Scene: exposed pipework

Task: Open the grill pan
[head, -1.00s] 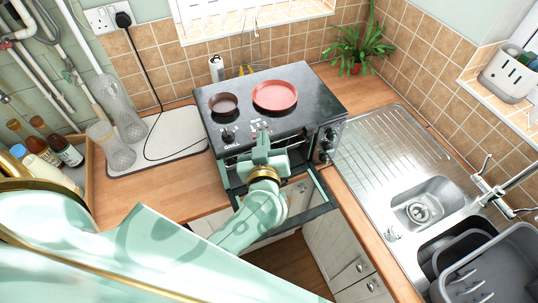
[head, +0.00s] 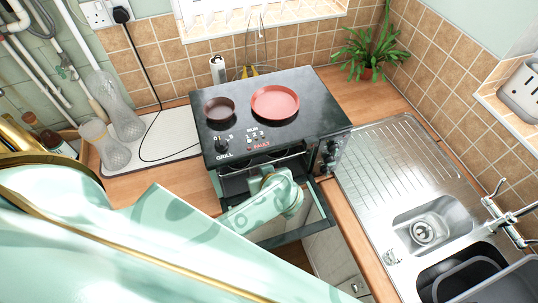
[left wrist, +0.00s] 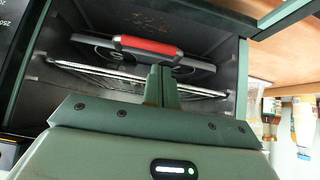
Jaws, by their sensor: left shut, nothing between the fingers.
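The black tabletop oven (head: 220,150) stands on the wooden counter with its glass door (head: 316,207) folded down open. In the left wrist view, the grill pan (left wrist: 92,40) is a dark, flat pan with a red handle (left wrist: 148,46), inside the oven above or at a wire rack (left wrist: 90,70). My left gripper (left wrist: 160,80) is shut and empty, its fingers pointing into the cavity just below the red handle; I cannot tell whether they touch. In the head view my left arm covers the opening and its fingertips are hidden. My right gripper is not in view.
Two pans, a dark one (head: 219,108) and a red one (head: 275,102), sit on the oven top. A steel sink (head: 425,232) is at the right. A tray (head: 180,140) and clear bottles (head: 122,118) stand left. The oven's side walls bound the cavity closely.

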